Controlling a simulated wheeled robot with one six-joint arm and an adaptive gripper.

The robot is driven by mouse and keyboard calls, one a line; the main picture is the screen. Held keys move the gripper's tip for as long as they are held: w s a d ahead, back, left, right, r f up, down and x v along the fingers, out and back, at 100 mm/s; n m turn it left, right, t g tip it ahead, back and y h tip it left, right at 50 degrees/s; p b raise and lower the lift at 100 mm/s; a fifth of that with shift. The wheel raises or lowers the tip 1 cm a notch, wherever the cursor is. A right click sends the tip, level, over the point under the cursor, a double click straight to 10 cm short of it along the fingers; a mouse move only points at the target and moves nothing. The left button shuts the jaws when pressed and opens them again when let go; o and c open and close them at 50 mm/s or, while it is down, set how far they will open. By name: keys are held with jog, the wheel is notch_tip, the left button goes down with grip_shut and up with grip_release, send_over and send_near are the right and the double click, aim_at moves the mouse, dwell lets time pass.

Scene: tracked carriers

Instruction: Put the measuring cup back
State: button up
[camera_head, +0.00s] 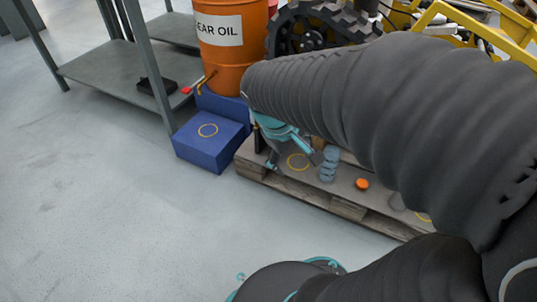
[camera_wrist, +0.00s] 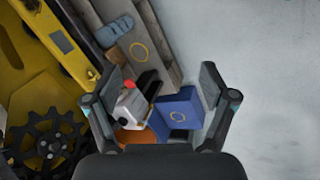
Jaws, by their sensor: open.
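I cannot pick out the measuring cup for certain in either view. My gripper (camera_head: 291,160) hangs over the left end of the wooden pallet (camera_head: 340,208), beside a blue stepped box (camera_head: 204,150). In the wrist view my gripper (camera_wrist: 162,80) has its fingers wide apart with nothing gripped. Between and beyond the fingers show the blue box (camera_wrist: 180,113) with a yellow ring, a white object (camera_wrist: 130,107) with a red top, and a dark upright item. Yellow rings also mark the pallet. My arm hides much of the pallet in the head view.
An orange gear oil drum (camera_head: 235,62) with a tap stands behind the blue box. A grey shelf (camera_head: 115,75) is at the left. A blue-grey lumpy item (camera_head: 328,163) and an orange disc (camera_head: 362,184) lie on the pallet. The floor in front is clear.

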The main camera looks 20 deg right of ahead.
jog(key=s+a+r+m+t+y, duration=0.3)
jog(key=s+a+r+t, duration=0.1)
jog(key=s+a+r, duration=0.1)
jog(key=shift+s+a+r+y, duration=0.4)
jog(key=shift+s+a, duration=0.4)
jog(key=shift+a, duration=0.25)
